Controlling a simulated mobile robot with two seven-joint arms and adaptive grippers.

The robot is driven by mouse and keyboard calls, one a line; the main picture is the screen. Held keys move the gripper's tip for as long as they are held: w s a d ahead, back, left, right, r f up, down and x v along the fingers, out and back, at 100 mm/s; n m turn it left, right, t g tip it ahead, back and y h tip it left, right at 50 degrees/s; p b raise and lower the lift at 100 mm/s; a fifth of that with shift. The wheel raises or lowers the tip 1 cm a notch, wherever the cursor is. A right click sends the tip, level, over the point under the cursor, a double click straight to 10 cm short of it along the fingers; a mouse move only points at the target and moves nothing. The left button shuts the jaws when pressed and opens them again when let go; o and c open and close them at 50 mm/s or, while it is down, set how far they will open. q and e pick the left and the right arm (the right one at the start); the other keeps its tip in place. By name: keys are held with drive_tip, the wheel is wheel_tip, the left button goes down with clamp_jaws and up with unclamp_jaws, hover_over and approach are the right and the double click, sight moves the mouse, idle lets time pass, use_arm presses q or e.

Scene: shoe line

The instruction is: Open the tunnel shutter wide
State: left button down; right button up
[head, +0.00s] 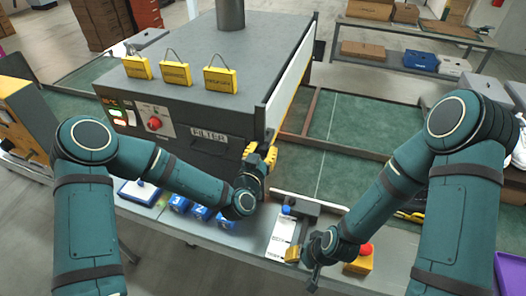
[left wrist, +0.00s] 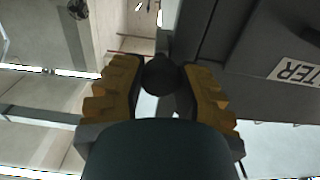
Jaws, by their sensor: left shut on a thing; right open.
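The tunnel (head: 190,75) is a large dark grey box at the middle left of the head view. Its right end carries a tall pale panel with a dark edge, which looks like the shutter (head: 292,75). My left gripper (head: 262,157) is at the near lower corner of that end. In the left wrist view its yellow fingers (left wrist: 162,85) are shut on a dark round knob (left wrist: 160,74). How the knob joins the shutter is hidden. My right gripper (head: 300,256) is open and low over the front bench, apart from the tunnel.
A FILTER label (head: 208,135) marks the tunnel front beside a red knob (head: 154,123). Several yellow tags (head: 220,80) stand on top. Blue blocks (head: 200,213), a white strip (head: 283,240) and a red-button box (head: 359,262) are on the front bench. The green belt (head: 350,130) right of the tunnel is clear.

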use_arm(q)
drive_tip(key=c, duration=0.6)
unclamp_jaws()
drive_tip(key=v, duration=1.2)
drive_tip(key=s+a+f+n+g+b, duration=0.2)
drive_tip(key=s+f+g, duration=0.2)
drive_tip(key=f, duration=0.4)
drive_tip(key=s+a+f+n+g+y+b, duration=0.1)
drive_tip(key=s+f+g, duration=0.3)
drive_tip(key=f, duration=0.5)
drive_tip(key=s+a+f+n+g+b, duration=0.2)
drive_tip(key=s+a+f+g+b, duration=0.1)
drive_tip(key=s+f+g, duration=0.2)
wheel_tip(320, 180, down, 5)
drive_tip(key=shift+r+n+g+y+b, duration=0.25)
drive_tip(key=shift+n+g+y+b, duration=0.05)
drive_tip(key=shift+g, duration=0.8)
